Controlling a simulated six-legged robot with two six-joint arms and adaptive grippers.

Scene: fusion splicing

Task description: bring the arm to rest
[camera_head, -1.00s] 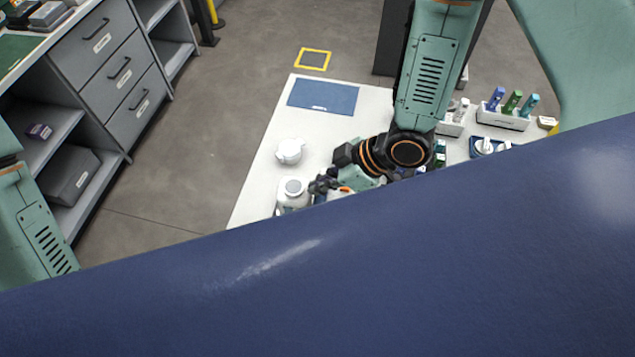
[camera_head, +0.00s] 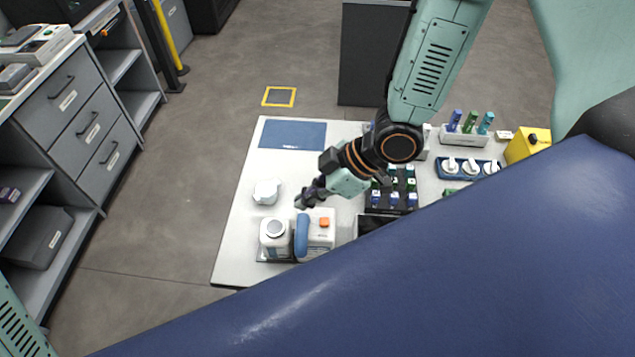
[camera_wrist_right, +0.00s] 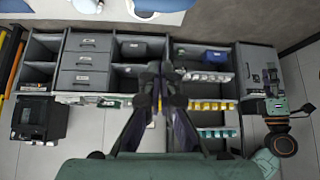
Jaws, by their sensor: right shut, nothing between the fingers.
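My right arm (camera_head: 437,65) reaches down over the white table from the top of the head view. My right gripper (camera_head: 303,199) is small there, above the table just behind a white device with a blue rounded part (camera_head: 301,235). In the right wrist view my right gripper (camera_wrist_right: 160,82) points away from the camera, its dark fingers close together with nothing between them. Only a piece of my left arm (camera_head: 18,325) shows at the bottom left of the head view; its gripper is out of that picture.
The white table (camera_head: 235,235) holds a white lidded jar (camera_head: 266,192), a blue mat (camera_head: 293,134), a dark rack of vials (camera_head: 391,199) and a yellow container (camera_head: 527,145). Grey drawers (camera_head: 90,132) stand left. My dark blue body hides the table's front right. Open floor lies between.

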